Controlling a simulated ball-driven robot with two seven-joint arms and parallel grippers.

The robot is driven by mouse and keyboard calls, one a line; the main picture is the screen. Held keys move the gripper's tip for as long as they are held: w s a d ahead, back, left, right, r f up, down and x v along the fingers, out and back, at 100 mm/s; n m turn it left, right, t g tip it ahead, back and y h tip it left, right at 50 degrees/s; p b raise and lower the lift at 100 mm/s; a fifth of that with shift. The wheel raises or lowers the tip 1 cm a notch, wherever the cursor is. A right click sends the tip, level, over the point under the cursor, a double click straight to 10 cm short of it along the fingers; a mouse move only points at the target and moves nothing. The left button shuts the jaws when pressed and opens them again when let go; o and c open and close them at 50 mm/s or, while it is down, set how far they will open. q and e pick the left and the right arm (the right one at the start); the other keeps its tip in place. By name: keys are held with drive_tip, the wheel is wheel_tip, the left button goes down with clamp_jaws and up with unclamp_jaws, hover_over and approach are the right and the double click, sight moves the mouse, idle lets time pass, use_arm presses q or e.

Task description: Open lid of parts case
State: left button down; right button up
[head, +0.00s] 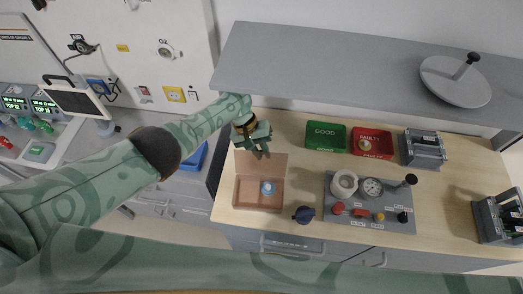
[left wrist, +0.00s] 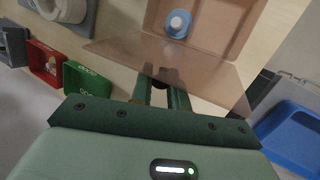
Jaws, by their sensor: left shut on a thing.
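The parts case (head: 238,193) is a brown, shallow box on the bench, with a blue and white round part (head: 267,188) inside. Its see-through brown lid (head: 270,163) stands raised at the back of the box, which is open to view from above. My left gripper (head: 262,153) is at the lid's upper edge, shut on it. In the left wrist view the fingers (left wrist: 160,88) close on a small dark piece at the edge of the lid (left wrist: 125,47), and the case (left wrist: 155,14) shows beyond. My right gripper is not in view.
A green GOOD tray (head: 326,146) and a red FAULTY tray (head: 371,154) stand to the right. A grey panel (head: 340,221) with a gauge and knobs is right of the case. A grey shelf (head: 330,65) overhangs the back.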

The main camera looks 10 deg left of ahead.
use_arm(q)
drive_tip(key=shift+s+f, duration=0.1)
drive_tip(key=shift+f, duration=0.1)
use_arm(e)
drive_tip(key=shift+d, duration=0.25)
